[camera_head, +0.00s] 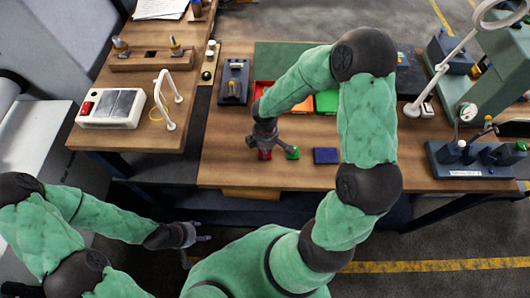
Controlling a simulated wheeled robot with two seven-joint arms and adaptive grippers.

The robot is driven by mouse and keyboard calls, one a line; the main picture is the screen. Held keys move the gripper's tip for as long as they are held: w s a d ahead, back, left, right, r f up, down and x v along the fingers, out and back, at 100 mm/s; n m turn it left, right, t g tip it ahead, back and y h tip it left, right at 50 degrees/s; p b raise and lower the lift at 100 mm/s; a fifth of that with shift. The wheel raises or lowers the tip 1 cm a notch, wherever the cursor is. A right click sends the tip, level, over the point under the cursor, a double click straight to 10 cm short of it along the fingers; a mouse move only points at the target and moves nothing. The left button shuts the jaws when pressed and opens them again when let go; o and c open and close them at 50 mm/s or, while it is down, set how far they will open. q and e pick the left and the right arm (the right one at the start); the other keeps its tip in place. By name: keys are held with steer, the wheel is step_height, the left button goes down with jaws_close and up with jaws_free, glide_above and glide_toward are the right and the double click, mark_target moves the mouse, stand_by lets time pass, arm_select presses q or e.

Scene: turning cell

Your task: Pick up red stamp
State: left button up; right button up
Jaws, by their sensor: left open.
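The red stamp (264,155) stands near the front edge of the wooden table, small and partly covered from above. My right gripper (265,147) reaches down directly over it, with its fingers at the stamp; I cannot tell whether they touch or close on it. My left gripper (204,236) is open and empty, low in front of the table and away from the stamp.
A green stamp (292,152) stands close to the right of the red one, and a dark blue pad (326,156) lies further right. Red and green bins (327,101) stand behind, partly hidden by my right arm. The table front left of the stamp is clear.

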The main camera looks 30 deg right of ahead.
steer(key=shift+r, duration=0.1)
jaws_close()
steer(key=shift+r, duration=0.7)
steer(key=s+a+r+p, duration=0.1)
steer(key=s+a+r, duration=0.1)
steer(key=s+r, duration=0.3)
steer(key=s+a+r+p, duration=0.1)
steer(key=s+a+r, duration=0.2)
steer(key=s+r, duration=0.3)
steer(key=shift+s+a+r, duration=0.2)
steer(key=shift+s+a, duration=0.15)
steer(key=shift+s, duration=0.6)
